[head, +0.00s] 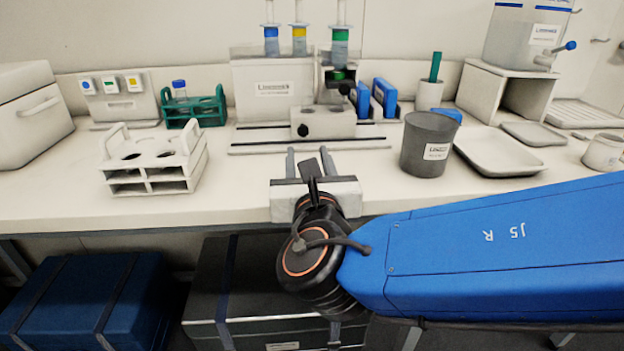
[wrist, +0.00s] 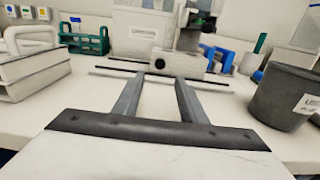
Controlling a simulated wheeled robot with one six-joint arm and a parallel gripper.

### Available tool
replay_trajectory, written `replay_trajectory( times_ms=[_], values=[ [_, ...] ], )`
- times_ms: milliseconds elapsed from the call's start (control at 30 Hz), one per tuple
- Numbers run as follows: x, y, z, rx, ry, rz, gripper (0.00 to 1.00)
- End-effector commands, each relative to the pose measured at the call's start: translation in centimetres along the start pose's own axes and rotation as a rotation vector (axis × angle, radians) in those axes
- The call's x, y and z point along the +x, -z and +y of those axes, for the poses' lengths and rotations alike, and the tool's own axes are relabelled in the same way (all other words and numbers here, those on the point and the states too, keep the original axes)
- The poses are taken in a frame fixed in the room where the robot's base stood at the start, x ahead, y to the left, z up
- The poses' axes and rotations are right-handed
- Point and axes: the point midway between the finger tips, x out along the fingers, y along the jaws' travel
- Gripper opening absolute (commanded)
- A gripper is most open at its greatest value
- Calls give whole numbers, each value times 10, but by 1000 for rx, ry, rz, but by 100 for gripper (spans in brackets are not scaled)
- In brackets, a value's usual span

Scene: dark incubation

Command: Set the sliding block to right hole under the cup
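The white sliding block (head: 322,123) sits at the front of the dispensing stand. A dark round hole or knob shows near its left end. A dark cup with green contents (head: 337,80) stands above and behind it, below the green syringe (head: 340,40). I cannot tell which hole lies under the cup. The block also shows in the wrist view (wrist: 178,63). My gripper (head: 308,156) is in front of the block, its two fingers pointing at it. In the wrist view the fingers (wrist: 161,80) are well apart with nothing between them, short of the block.
A grey cup (head: 428,145) stands right of my gripper, with a white tray (head: 495,152) beyond it. A white rack (head: 155,165) stands at left, a green rack (head: 195,108) behind it. Blue pieces (head: 384,97) are right of the stand. Rails (head: 310,148) run along the stand's front.

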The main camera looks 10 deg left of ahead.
Motion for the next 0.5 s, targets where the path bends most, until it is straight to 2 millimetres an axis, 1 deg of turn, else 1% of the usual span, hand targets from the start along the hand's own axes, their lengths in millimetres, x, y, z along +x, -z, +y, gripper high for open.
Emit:
replay_trajectory(
  times_ms=[33, 200, 500],
  values=[
    [-7, 0, 1, 2, -3, 0, 38],
    [-28, 0, 1, 1, -3, 1, 38],
    [-59, 0, 0, 1, -2, 0, 38]
  ],
)
